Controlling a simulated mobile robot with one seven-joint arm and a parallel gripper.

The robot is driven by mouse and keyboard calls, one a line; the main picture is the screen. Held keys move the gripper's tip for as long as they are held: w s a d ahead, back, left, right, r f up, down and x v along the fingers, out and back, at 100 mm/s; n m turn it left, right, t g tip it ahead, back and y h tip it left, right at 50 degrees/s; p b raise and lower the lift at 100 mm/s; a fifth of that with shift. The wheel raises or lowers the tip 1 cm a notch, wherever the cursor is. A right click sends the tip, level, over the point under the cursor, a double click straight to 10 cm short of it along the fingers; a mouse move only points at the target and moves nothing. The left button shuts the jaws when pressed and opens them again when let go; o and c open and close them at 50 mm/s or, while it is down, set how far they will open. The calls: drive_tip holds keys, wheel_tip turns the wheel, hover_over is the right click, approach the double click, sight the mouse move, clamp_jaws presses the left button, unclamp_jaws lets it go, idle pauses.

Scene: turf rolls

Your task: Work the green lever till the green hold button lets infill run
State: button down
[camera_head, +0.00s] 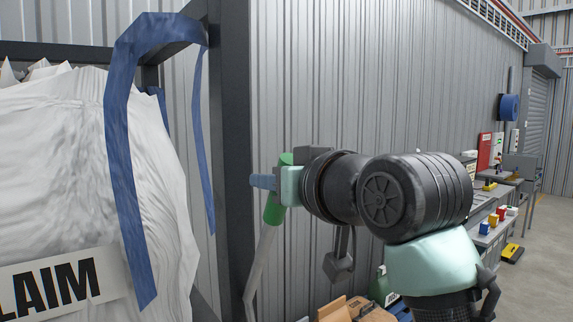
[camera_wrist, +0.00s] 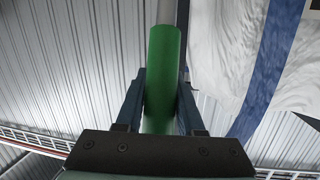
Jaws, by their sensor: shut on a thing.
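The green lever (camera_head: 273,209) has a thick green grip on a grey rod, which slants down and left beside the dark frame post. My gripper (camera_head: 264,182) is shut on the green grip. In the wrist view the green lever (camera_wrist: 163,70) stands between the two blue fingers of my gripper (camera_wrist: 161,100), one on each side. The grip's far end and the grey rod show beyond the fingers. The green hold button cannot be made out in either view.
A large white bulk bag (camera_head: 160,200) with blue straps (camera_head: 122,150) hangs in a dark frame (camera_head: 233,120) at left, close to my gripper. A corrugated metal wall (camera_head: 370,90) stands behind.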

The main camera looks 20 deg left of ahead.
drive_tip(key=shift+g+h, duration=0.7)
drive_tip(key=shift+h, duration=0.1)
drive_tip(key=w+a+p, duration=0.1)
drive_tip(key=a+r+p, duration=0.1)
drive_tip(key=p, duration=0.1)
drive_tip(key=w+a+p, duration=0.1)
drive_tip(key=p, duration=0.1)
drive_tip(key=shift+w+a+r, duration=0.25)
drive_tip(key=shift+w+r, duration=0.05)
drive_tip(key=shift+r, duration=0.05)
drive_tip(key=shift+w+a+f, duration=0.15)
drive_tip(key=shift+w+a, duration=0.05)
drive_tip(key=c, duration=0.5)
unclamp_jaws()
drive_tip(key=b+v, duration=0.4)
drive_tip(key=v, duration=0.9)
drive_tip(key=shift+b, duration=0.4)
